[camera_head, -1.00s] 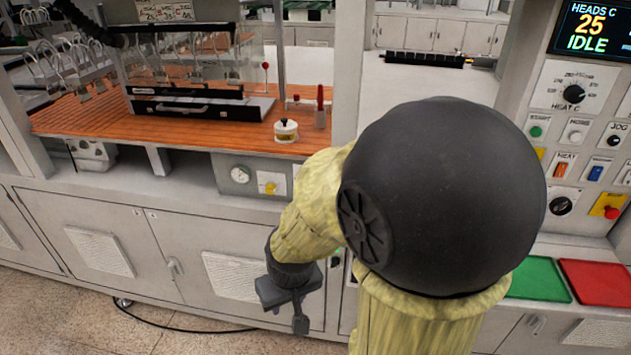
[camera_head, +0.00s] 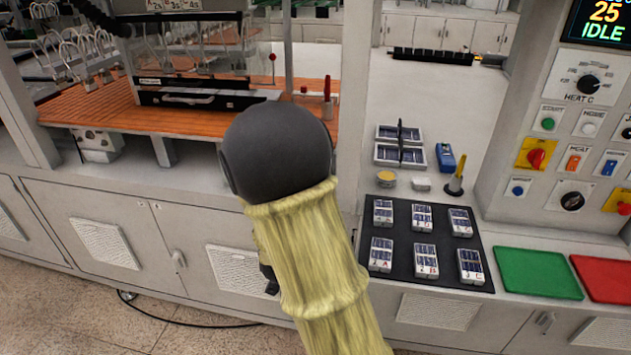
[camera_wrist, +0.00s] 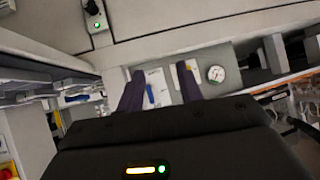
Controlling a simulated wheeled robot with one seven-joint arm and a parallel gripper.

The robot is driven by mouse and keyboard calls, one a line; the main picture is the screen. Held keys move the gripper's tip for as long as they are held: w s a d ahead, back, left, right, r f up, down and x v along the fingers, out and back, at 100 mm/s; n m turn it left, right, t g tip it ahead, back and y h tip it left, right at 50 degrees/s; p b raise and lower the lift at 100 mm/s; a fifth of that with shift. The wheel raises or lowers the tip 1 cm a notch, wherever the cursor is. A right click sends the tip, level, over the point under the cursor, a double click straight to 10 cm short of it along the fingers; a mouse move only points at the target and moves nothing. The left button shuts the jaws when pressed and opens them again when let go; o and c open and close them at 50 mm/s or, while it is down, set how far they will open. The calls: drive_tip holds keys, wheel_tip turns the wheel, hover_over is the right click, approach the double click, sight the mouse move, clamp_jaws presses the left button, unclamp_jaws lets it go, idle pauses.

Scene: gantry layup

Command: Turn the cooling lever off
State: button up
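In the wrist view, a small blue lever (camera_wrist: 151,95) sits on a white plate on the grey panel front, seen between my gripper's fingers. It may be the cooling lever; its label is too small to read. My gripper (camera_wrist: 160,84) has two dark fingers spread apart with nothing held between them. Whether the fingers are level with the lever or short of it I cannot tell. A yellow part (camera_wrist: 190,65) shows by the right finger, with a round gauge (camera_wrist: 215,73) beyond it.
In the head view, a black mat (camera_head: 400,212) with several small cell packs lies on the counter. Green (camera_head: 537,273) and red (camera_head: 606,278) mats are to its right. A control panel (camera_head: 570,110) stands at the right. The orange work surface (camera_head: 95,108) is behind my arm.

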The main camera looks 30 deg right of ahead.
drive_tip(key=w+d+r+m+t+h+b, duration=0.1)
drive_tip(key=w+d+r+t+h, duration=0.1)
drive_tip(key=d+r+t+h, duration=0.1)
drive_tip(key=shift+w+d+m+t+h, duration=0.5)
drive_tip(key=shift+d+h, duration=0.55)
drive_tip(key=shift+h, duration=0.85)
drive_tip(key=shift+s+r, duration=0.1)
drive_tip(key=shift+s, duration=0.05)
